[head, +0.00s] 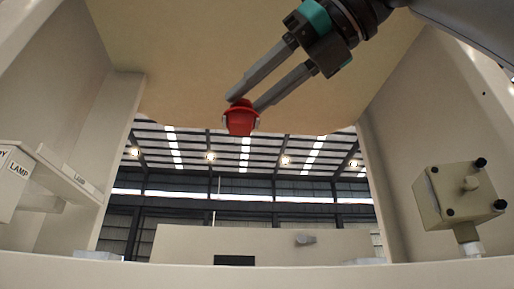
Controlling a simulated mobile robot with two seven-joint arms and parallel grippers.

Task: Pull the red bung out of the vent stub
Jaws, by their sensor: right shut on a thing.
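The red bung (240,121) shows in the upper middle of the head view, under the tan overhead panel. My right gripper (245,102) reaches down to it from the upper right, with its two grey fingers shut on the bung. Small pale patches show at both sides of the bung; I cannot tell whether they belong to the vent stub or to something else. The stub itself is not clearly visible, so I cannot tell whether the bung still sits in it. My left gripper is not in view.
A beige box (459,195) with black knobs stands at the right on a short post. A pale housing labelled LAMP (20,172) juts in at the left. Pale side walls flank the opening, and a low ledge (250,274) crosses the front. The space below the bung looks clear.

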